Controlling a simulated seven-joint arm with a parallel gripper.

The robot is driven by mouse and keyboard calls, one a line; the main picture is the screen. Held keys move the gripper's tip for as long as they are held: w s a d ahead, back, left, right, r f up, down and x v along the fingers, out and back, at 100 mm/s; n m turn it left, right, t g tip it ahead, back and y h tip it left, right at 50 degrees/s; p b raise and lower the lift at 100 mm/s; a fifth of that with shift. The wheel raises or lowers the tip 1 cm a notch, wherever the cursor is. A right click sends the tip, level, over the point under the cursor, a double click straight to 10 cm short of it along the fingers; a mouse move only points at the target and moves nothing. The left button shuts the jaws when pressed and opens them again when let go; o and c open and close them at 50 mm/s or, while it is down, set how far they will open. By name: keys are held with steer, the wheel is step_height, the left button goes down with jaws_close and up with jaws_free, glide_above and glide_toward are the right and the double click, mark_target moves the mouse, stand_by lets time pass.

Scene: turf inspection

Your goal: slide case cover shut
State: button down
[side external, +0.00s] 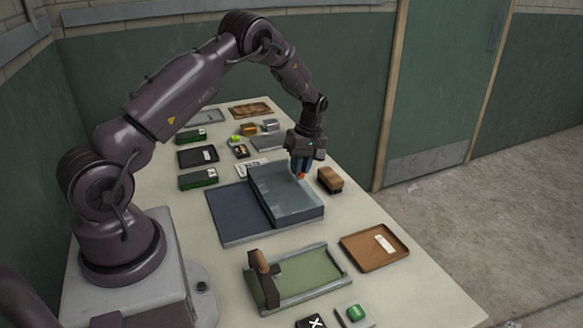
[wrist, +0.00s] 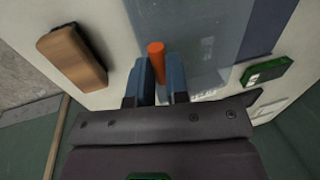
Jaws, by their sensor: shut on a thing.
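The case is a flat dark blue tray (side external: 232,214) near the middle of the table. A see-through grey-blue cover (side external: 282,192) lies over its right part, and the left part shows bare. In the wrist view the cover (wrist: 205,40) fills the upper middle, with a dark blue strip (wrist: 262,22) to its right. An orange knob (wrist: 156,51) stands on the cover by its edge. My gripper (side external: 301,172) is over the cover's far right side, pointing down, with its blue fingers shut on the knob.
A brown block (side external: 330,179) stands close right of the case. A green-floored tray (side external: 308,274) with a brown-handled tool (side external: 262,272) lies in front. A brown tray (side external: 374,246) lies to the right. Green boxes (side external: 198,179) and a dark tray (side external: 197,157) lie left.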

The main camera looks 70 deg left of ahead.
steer(key=shift+w+a+r, duration=0.1)
steer(key=shift+w, duration=0.2)
steer(key=c, duration=1.1)
jaws_free()
steer(key=shift+s, duration=0.1)
steer(key=v, duration=1.3)
steer(key=shift+s, duration=0.1)
steer(key=s+d+r+m+t, duration=0.4)
steer(key=s+d+r+m, duration=0.3)
steer(key=s+d, duration=0.5)
steer(key=s+d+r+m+t, duration=0.4)
steer(key=s+d+r+m, duration=0.4)
steer(key=s+d+m, duration=0.3)
steer(key=shift+s+d, duration=0.35)
steer(key=shift+s, duration=0.1)
